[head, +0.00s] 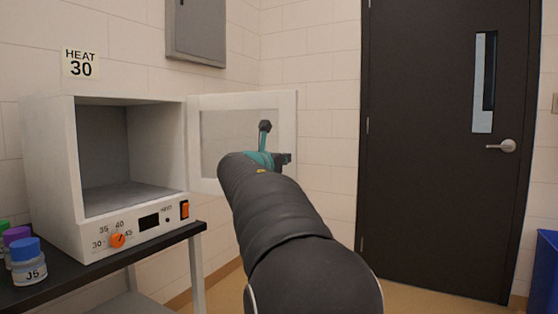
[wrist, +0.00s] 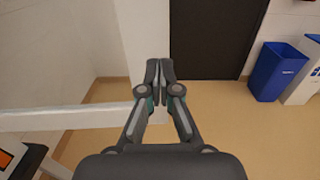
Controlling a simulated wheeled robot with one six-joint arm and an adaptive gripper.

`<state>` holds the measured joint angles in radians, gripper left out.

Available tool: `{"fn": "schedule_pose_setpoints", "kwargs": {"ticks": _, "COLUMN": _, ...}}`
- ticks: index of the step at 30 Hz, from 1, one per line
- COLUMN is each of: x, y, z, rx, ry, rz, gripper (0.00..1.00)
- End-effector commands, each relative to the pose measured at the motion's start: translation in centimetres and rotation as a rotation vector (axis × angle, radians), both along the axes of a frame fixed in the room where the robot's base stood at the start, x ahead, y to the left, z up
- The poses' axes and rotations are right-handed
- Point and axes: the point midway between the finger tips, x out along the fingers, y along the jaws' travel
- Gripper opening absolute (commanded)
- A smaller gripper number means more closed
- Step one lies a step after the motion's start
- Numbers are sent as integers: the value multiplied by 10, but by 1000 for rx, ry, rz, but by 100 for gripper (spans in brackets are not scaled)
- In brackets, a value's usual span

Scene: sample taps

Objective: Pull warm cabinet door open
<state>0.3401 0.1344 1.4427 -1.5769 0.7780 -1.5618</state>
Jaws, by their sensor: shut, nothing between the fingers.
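The warm cabinet (head: 58,180) is a white box at the left of the head view, with its front open and its grey interior bare. Its white-framed door (head: 240,99) with a clear pane stands swung wide to the right. The door's white frame also crosses the left of the wrist view (wrist: 65,117). My gripper (wrist: 160,68) is shut and empty in the wrist view, near the free end of that frame. I cannot tell whether the gripper touches the door.
The cabinet stands on a dark-topped table (head: 75,285). Capped jars, one blue-capped (head: 28,262), stand at its left. A dark room door (head: 440,150) is at the right. A blue bin (wrist: 277,72) stands beyond open floor (wrist: 220,110).

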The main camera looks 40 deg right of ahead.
Motion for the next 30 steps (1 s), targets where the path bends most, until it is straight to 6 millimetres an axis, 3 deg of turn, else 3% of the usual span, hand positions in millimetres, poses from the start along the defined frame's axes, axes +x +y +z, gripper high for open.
{"fn": "schedule_pose_setpoints", "kwargs": {"ticks": 8, "x": 0, "y": 1, "z": 0, "rx": 0, "ry": 0, "rz": -1, "gripper": 0}}
{"fn": "schedule_pose_setpoints", "kwargs": {"ticks": 13, "x": -6, "y": 13, "z": 0, "rx": 0, "ry": -1, "rz": -2, "gripper": 0}}
{"fn": "schedule_pose_setpoints", "kwargs": {"ticks": 30, "x": -58, "y": 103, "z": 0, "rx": 0, "ry": 0, "rz": -3, "gripper": 0}}
